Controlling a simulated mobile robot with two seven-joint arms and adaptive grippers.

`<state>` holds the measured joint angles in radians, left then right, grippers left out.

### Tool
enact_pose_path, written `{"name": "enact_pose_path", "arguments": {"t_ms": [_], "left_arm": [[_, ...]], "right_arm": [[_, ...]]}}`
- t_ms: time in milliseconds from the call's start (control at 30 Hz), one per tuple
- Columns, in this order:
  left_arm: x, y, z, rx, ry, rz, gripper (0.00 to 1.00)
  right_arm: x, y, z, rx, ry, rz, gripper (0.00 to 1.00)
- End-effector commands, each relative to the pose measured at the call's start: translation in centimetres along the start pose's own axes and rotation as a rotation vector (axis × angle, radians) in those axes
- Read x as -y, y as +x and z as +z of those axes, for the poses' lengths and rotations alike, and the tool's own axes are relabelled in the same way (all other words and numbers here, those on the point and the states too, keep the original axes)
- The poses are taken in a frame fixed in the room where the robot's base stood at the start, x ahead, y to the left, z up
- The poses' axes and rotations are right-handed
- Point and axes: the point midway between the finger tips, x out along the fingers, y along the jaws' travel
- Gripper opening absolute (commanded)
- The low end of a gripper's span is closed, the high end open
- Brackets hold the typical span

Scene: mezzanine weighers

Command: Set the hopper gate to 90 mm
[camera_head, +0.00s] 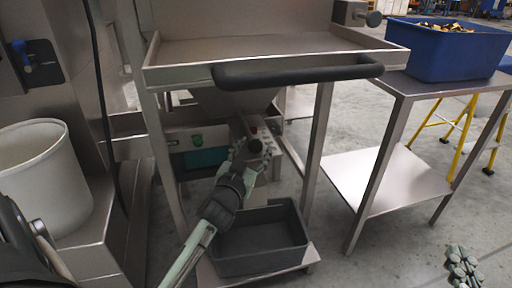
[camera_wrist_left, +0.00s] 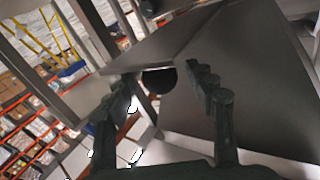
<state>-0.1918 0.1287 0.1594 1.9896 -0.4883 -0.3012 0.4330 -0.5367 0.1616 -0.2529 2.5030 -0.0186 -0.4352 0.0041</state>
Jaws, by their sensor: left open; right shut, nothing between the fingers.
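A steel hopper (camera_head: 235,101) narrows downward under the tray-topped frame. A dark round knob (camera_head: 256,146) shows below it, beside a pale plate with small marks (camera_head: 287,148) too small to read. My left gripper (camera_head: 245,150) is open at the knob, with its fingers to either side. In the left wrist view the knob (camera_wrist_left: 159,81) lies beyond and between the two spread fingers (camera_wrist_left: 165,88), against sloping steel sheet; I cannot tell whether they touch it. The gate's setting cannot be read. My right gripper (camera_head: 463,266) is shut and empty at the lower right, over the floor.
A black handle bar (camera_head: 298,71) runs along the tray front above my left gripper. A grey bin (camera_head: 260,262) stands below it. A steel table (camera_head: 445,88) with a blue crate (camera_head: 442,58) is at right, a white bucket (camera_head: 42,180) at left.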

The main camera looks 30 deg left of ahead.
Motion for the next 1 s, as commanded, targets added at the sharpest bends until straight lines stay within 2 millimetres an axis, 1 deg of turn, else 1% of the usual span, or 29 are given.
{"name": "enact_pose_path", "arguments": {"t_ms": [33, 133, 400, 467, 800, 867, 1000], "left_arm": [[0.01, 0.57, -0.01, -0.001, 0.001, 0.000, 0.56], [0.02, 1.10, 0.04, 0.001, 0.000, -0.001, 0.56], [0.01, 1.27, 0.06, 0.002, -0.001, -0.001, 0.56], [0.01, 1.26, 0.06, 0.002, -0.001, -0.001, 0.49], [-0.11, 1.24, 0.05, 0.002, -0.001, 0.002, 0.07], [-0.14, 1.23, 0.04, 0.001, -0.002, 0.002, 0.00], [-0.21, 1.22, 0.04, 0.001, -0.003, 0.003, 0.00]], "right_arm": [[0.07, 0.01, -0.16, -0.009, 0.001, -0.001, 0.00], [0.14, 0.02, -0.34, -0.017, 0.002, -0.003, 0.00], [0.15, 0.01, -0.42, -0.019, 0.003, -0.003, 0.00], [0.15, 0.01, -0.42, -0.019, 0.003, -0.003, 0.00], [0.15, 0.01, -0.43, -0.019, 0.002, -0.003, 0.00], [0.16, 0.01, -0.43, -0.020, 0.002, -0.003, 0.00], [0.16, 0.02, -0.43, -0.020, 0.002, -0.003, 0.00]]}}
